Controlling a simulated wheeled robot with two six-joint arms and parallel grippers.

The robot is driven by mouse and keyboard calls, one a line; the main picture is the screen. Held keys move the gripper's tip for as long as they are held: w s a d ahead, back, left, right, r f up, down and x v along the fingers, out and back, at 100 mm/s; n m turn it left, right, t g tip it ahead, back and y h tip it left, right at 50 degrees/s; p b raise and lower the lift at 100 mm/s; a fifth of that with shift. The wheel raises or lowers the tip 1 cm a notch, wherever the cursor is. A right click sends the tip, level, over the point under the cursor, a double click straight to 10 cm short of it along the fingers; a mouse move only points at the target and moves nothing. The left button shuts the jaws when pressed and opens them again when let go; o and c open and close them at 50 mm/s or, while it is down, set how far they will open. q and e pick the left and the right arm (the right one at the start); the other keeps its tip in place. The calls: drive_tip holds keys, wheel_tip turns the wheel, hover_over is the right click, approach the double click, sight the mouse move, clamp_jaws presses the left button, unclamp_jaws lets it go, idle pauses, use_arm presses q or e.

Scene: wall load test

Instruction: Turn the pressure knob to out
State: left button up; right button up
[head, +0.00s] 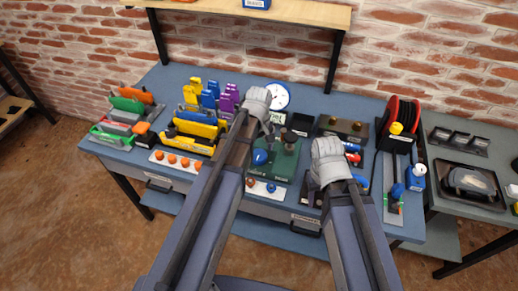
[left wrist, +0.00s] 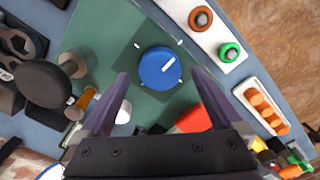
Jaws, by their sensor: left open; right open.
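The pressure knob (left wrist: 158,68) is a round blue knob with a white pointer line, on a dark square of a green panel (left wrist: 100,40). In the left wrist view the pointer slants up and right, and white marks surround the knob. The knob (head: 260,157) and green panel (head: 286,165) also show in the head view. My left gripper (left wrist: 160,76) is open, with a finger towards each side of the knob; contact cannot be told. In the head view it is mostly hidden behind its wrist. My right gripper (head: 325,182) is over the bench right of the panel, its fingers hidden.
A round white gauge (head: 277,96) stands behind the panel. Coloured blocks and racks (head: 197,125) stand left; a red reel (head: 402,115) and a blue bottle (head: 415,177) stand right.

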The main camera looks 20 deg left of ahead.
sight(260, 156)
use_arm(q)
wheel_tip(260, 156, up, 6)
drive_tip(key=p, duration=0.5)
drive_tip(key=shift+s+d, duration=0.25)
drive_tip(key=shift+s, duration=0.05)
drive_tip(key=s+d+m+y, duration=0.1)
drive_tip(key=s+d+m, duration=0.9)
drive_tip(key=s+m, duration=0.2)
drive_tip(key=shift+s+m, duration=0.3)
drive_tip(key=shift+s, duration=0.55)
drive_tip(key=shift+c, duration=0.4)
